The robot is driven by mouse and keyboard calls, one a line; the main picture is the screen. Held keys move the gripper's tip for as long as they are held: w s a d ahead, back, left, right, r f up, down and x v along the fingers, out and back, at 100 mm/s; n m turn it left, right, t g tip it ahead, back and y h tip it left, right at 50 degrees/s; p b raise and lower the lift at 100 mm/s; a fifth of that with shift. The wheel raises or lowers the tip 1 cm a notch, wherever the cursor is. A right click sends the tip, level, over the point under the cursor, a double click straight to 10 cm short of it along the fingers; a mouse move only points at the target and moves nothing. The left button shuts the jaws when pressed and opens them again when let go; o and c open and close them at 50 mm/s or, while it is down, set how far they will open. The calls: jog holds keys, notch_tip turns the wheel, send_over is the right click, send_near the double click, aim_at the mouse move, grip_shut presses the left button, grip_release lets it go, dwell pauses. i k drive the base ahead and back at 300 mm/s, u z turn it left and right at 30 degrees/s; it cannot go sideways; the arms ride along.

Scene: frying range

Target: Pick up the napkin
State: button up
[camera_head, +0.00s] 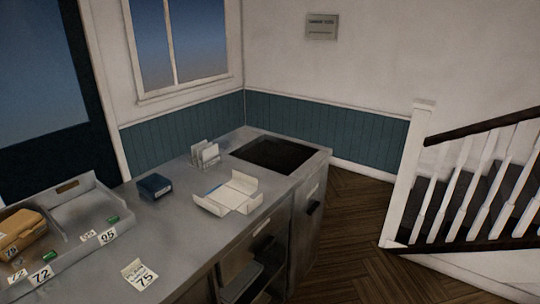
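I cannot tell for sure which thing is the napkin. Several thin white upright pieces (205,153), like napkins in a holder, stand near the back of the steel counter (190,220). In front of them lies a white open item with raised flaps (240,188), like an unfolded carton; its inside is partly hidden. My gripper is not in view, and nothing is seen touching these things.
A small dark blue box (155,187) stands left of the white items. A dark recessed panel (272,153) is at the right end. A price card (139,274) lies near the front. A tray with a brown item (20,232) is at left. Stairs (470,190) are at right.

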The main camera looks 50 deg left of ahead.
aim_at(208, 154)
jog(key=z, duration=0.15)
jog(key=i, duration=2.2)
jog(key=u, duration=3.2)
